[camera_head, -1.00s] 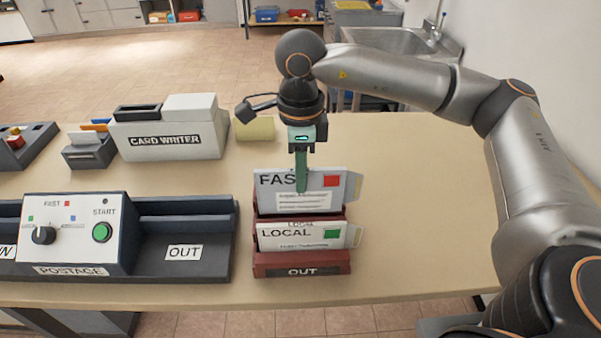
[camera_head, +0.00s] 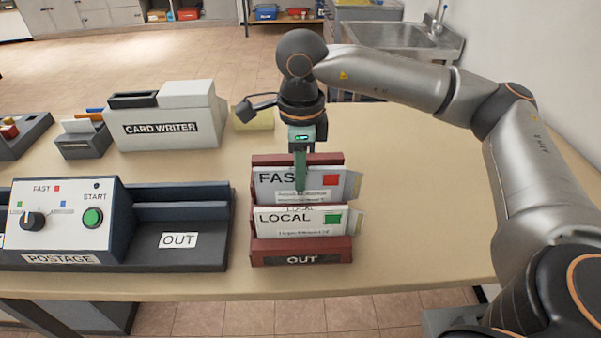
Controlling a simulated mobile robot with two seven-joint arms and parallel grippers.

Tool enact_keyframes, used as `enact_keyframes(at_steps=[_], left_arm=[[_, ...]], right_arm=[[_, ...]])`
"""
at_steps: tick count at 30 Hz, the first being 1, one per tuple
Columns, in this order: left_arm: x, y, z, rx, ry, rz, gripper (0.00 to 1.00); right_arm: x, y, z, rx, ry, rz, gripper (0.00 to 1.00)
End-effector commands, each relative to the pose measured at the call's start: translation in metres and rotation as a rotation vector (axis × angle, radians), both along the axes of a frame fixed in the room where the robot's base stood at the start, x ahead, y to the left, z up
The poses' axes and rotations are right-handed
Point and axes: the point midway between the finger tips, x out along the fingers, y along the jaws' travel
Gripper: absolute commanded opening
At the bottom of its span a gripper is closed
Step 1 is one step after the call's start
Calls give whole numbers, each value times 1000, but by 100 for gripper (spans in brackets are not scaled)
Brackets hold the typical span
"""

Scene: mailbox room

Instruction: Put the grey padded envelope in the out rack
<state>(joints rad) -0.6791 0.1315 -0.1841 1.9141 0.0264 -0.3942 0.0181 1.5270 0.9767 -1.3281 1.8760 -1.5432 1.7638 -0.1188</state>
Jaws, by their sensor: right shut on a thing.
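The grey envelope (camera_head: 265,193), with a FAST label and a red square, stands upright in the rear slot of the dark red out rack (camera_head: 257,248). My right gripper (camera_head: 300,188) is shut on its upper edge, with a green finger down its front. The envelope's lower part is hidden behind a white LOCAL envelope (camera_head: 270,220) with a green square, which stands in the front slot. The rack's back wall shows above the grey envelope. My left gripper is not in view.
The postage machine (camera_head: 60,240) with its OUT tray (camera_head: 205,255) is just left of the rack. The card writer (camera_head: 165,130) and a yellow pad (camera_head: 255,119) stand behind. The table right of the rack is clear.

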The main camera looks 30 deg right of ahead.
Motion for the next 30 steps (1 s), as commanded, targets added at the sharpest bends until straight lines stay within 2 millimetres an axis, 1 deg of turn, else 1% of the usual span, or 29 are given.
enact_keyframes(at_steps=[1, 2, 3, 9, 11, 23, 26, 30], left_arm=[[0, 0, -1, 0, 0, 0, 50], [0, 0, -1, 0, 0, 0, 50], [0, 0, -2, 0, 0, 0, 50], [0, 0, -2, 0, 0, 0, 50], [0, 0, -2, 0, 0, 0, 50], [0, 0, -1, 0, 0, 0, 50], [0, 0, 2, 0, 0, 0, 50], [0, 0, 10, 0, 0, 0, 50]], right_arm=[[-4, 1, -11, -1, 25, 4, 0], [-4, 1, -11, -1, 25, 5, 16], [-4, 2, -11, 0, 25, 5, 21], [-3, 2, -12, 0, 23, 5, 43], [-3, 2, -12, 1, 22, 4, 49], [-2, 0, -11, -3, 18, 1, 49], [-2, 0, -6, -3, 18, 0, 49], [-2, 0, 6, -3, 17, -1, 49]])
